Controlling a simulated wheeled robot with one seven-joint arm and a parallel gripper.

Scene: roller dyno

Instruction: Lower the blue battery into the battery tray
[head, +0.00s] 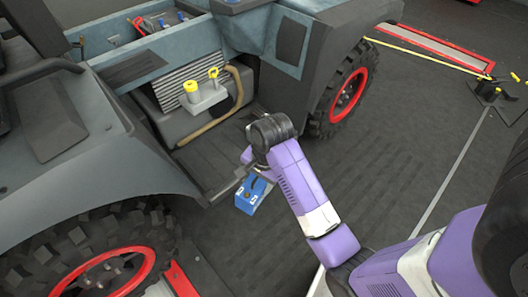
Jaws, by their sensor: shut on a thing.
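The blue battery (250,197) is a small box with pale labels and a dark top. It hangs below my gripper (258,173), in front of the vehicle's open front and apart from it. My gripper is shut on the battery's top; the fingers are small and partly hidden by my wrist. The vehicle's open bay (148,84) lies to the upper left, with a grey ribbed radiator (188,85). I cannot tell for sure which part is the battery tray.
A bracket with yellow caps (205,97) and a brown hose (207,124) stand at the bay's front. Large tyres with red rims, near (88,248) and far (340,91), flank the opening. A black stand (489,92) is at far right. Floor between is clear.

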